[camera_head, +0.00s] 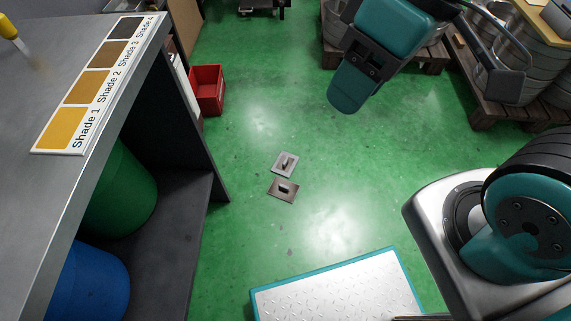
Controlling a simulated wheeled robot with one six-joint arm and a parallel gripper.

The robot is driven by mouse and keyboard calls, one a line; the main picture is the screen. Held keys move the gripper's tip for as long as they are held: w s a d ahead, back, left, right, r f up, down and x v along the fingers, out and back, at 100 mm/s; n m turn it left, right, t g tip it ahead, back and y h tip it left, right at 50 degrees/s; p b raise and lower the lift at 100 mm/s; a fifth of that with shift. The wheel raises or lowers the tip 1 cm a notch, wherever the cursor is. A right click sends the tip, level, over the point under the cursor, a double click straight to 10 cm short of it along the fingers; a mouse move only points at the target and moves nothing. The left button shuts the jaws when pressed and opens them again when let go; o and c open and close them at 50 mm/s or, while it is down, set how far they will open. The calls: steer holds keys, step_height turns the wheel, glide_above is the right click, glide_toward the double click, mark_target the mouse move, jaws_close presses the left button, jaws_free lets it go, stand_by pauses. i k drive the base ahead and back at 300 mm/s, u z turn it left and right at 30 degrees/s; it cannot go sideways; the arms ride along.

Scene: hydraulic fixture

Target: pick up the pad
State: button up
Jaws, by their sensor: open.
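Two small square plates lie side by side on the green floor, near the middle of the view. The farther plate (279,169) is light grey with a dark raised bar in its middle. The nearer plate (275,192) is darker brown-grey, also with a small raised part in its middle. I cannot tell which of them is the pad. My gripper (428,93) is at the upper right, above the floor and apart from both plates.
A grey bench (60,190) with a shade chart (97,85) stands at left, with green and blue bins under it. A red crate (208,90) stands beside it. Metal drums (515,50) sit on pallets at upper right. The floor around the plates is clear.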

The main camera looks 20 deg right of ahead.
mark_target(281, 188)
steer(key=z, duration=1.7)
steer(key=i, duration=1.3)
steer(key=u, duration=3.95)
